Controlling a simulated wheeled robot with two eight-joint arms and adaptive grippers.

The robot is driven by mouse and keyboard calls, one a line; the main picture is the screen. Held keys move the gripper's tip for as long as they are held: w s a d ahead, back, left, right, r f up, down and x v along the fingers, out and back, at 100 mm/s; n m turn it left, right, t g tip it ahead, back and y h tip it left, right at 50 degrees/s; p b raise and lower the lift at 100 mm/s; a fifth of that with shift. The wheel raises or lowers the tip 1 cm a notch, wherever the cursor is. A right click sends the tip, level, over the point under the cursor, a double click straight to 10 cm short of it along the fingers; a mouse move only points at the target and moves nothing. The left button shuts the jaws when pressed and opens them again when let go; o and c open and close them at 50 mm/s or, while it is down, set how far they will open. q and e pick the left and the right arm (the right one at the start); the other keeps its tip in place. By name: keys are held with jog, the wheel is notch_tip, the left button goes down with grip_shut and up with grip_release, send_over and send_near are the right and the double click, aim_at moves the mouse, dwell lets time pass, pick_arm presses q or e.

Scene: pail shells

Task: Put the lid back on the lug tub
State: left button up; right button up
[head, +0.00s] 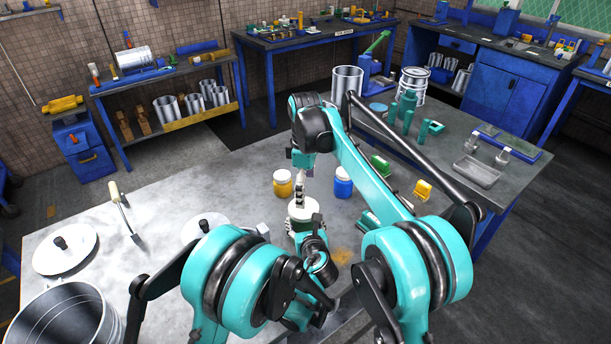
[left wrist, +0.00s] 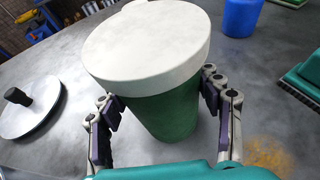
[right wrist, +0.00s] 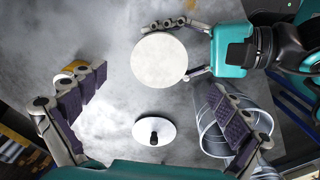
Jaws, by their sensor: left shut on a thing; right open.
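A green tub (left wrist: 165,115) stands upright with a wide white lid (left wrist: 147,42) over its top; I cannot tell whether the lid is fully seated. My left gripper (left wrist: 162,97) is shut around the tub's side, just under the lid. In the head view the white top (head: 303,209) is partly covered by my arms. My right gripper (head: 302,186) points down above it. In the right wrist view its fingers (right wrist: 155,98) are wide apart and empty, with the white lid (right wrist: 158,60) below them.
Two pale lids with black knobs (head: 65,250) (head: 203,227) lie left on the table, near an open metal pail (head: 65,318) and a wooden-handled tool (head: 124,210). A yellow jar (head: 283,184) and a blue jar (head: 343,184) stand behind the tub. Green and yellow clamps lie to the right.

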notch_tip(320, 180, up, 6)
dwell(0.4)
pick_arm(q)
jog(key=o, duration=1.8)
jog(key=shift+c, duration=0.2)
jog(key=shift+s, duration=0.1)
jog(key=v, duration=1.1)
jog(key=shift+s+r, duration=0.2)
jog(key=shift+s, duration=0.15)
